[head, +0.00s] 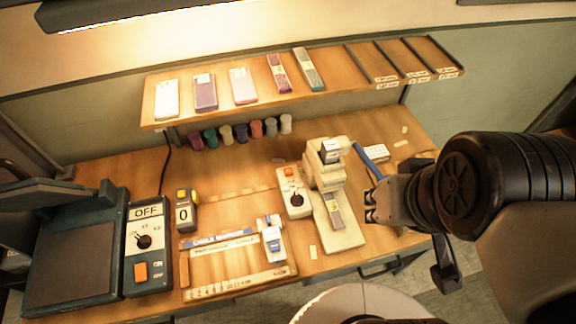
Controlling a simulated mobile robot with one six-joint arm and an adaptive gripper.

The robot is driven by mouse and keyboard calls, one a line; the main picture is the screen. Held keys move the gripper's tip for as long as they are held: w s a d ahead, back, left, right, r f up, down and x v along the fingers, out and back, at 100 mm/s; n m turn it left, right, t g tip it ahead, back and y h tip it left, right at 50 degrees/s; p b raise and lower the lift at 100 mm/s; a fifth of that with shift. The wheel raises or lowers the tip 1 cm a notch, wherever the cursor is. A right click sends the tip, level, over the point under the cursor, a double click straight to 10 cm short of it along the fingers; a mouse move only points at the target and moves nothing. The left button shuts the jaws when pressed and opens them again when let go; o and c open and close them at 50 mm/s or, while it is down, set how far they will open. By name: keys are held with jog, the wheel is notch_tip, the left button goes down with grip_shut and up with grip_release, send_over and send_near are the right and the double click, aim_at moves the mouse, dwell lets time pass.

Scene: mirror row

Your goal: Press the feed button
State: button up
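No label reading "feed" is legible. A small white control box (296,195) carries an orange-red button (289,171) and a dark round knob (297,200). It stands just left of a cream bench machine (327,170). Another orange button (141,272) is on the dark control box (147,245) at the left, under a display reading OFF. My gripper (371,206) is at the right of the cream machine, apart from both buttons, its fingers pointing left. No object shows in it; the gap between its fingertips is too small to judge.
A counter reading 0 (184,213) and a ruled wooden jig (240,283) lie on the bench left of the machine. A blue-handled tool (369,160) and a small white keypad (376,152) lie behind my gripper. Spools (240,132) hang below the shelf (150,104).

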grip_shut()
dwell(1.2)
